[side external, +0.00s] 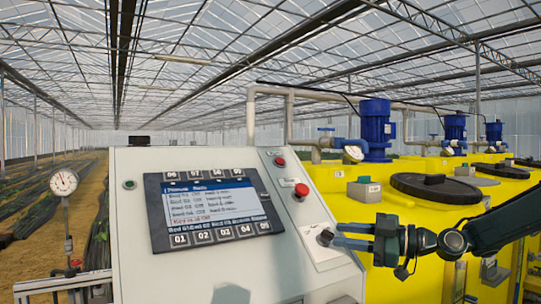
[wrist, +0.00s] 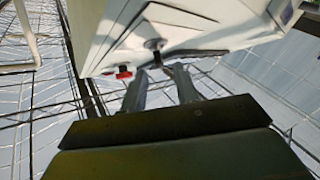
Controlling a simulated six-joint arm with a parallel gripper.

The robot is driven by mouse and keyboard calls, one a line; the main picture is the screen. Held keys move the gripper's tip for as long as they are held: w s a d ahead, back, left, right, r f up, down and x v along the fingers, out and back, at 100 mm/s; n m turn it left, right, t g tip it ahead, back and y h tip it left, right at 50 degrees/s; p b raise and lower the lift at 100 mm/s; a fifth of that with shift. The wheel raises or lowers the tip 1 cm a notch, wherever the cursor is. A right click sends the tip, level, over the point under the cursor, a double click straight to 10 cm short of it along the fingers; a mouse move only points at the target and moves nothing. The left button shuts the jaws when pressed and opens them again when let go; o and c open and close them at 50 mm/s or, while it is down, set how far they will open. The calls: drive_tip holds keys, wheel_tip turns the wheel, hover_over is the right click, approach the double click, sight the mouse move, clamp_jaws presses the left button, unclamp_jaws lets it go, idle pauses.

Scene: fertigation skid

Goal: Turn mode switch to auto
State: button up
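The mode switch (side external: 325,237) is a small dark knob on the lower right of the grey control cabinet's sloped face. It also shows in the wrist view (wrist: 155,44), just beyond my fingertips. My gripper (side external: 338,236) reaches in from the right with its fingers level and close to the knob. In the wrist view my gripper (wrist: 162,68) has its two grey fingers apart, with a gap between the tips in line with the knob. I cannot tell whether either finger touches it. The switch's position marks are too small to read.
The control cabinet (side external: 130,225) carries a screen (side external: 212,209) with numbered keys. A red mushroom button (side external: 301,190) sits just above the switch, with a smaller red button (side external: 279,161) higher up. Yellow tanks (side external: 400,275) stand behind my arm. A pressure gauge (side external: 63,181) stands at the left.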

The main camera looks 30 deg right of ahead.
sight(332, 234)
drive_tip(key=shift+x, duration=2.25)
clamp_jaws()
